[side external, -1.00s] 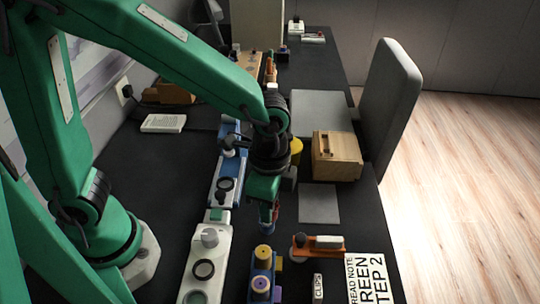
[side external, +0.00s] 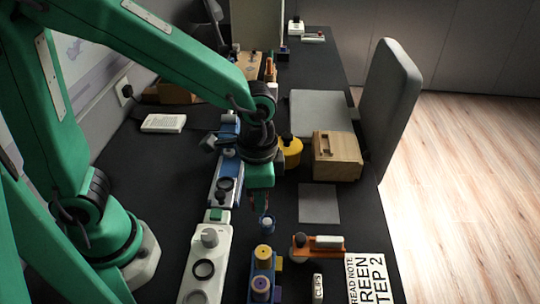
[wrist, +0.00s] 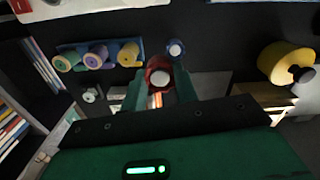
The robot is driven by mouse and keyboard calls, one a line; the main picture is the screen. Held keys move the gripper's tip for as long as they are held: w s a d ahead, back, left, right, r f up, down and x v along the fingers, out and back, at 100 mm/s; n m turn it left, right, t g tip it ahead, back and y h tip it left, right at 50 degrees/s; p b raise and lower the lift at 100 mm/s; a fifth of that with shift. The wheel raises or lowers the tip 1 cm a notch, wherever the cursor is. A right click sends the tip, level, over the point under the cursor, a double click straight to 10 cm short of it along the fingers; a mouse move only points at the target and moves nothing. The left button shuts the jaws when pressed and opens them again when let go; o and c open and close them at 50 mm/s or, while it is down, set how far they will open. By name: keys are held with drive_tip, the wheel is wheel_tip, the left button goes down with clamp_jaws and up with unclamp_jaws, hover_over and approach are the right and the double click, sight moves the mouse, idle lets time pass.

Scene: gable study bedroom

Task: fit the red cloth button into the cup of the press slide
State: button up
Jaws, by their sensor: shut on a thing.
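The red cloth button (wrist: 152,67) shows in the wrist view as a red round piece with a pale disc on its face. My gripper (wrist: 158,88) is shut on it, with one green finger on each side. In the side view my gripper (side external: 261,202) hangs right of a long blue and white device (side external: 223,196) with a black ring. Nearer stands a white device (side external: 213,255) with a knob, a black ring and a round opening. I cannot tell which of these is the press slide, and I cannot make out its cup for certain.
A small blue post (side external: 267,223) with a pale top stands just in front of my gripper. A blue spool rack (side external: 262,270), an orange tool (side external: 330,252) and a clips box (side external: 318,287) lie nearer. A yellow pot (side external: 289,152) and wooden box (side external: 337,157) stand behind.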

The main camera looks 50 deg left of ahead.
drive_tip(key=s+a+r+n, duration=0.1)
drive_tip(key=a+n, duration=0.6)
drive_tip(key=n, duration=0.7)
drive_tip(key=shift+s+r, duration=0.4)
drive_tip(key=shift+s, duration=0.4)
drive_tip(key=shift+a, duration=0.1)
hover_over(226, 185)
wheel_tip(226, 185, down, 7)
drive_tip(key=shift+f, duration=2.05)
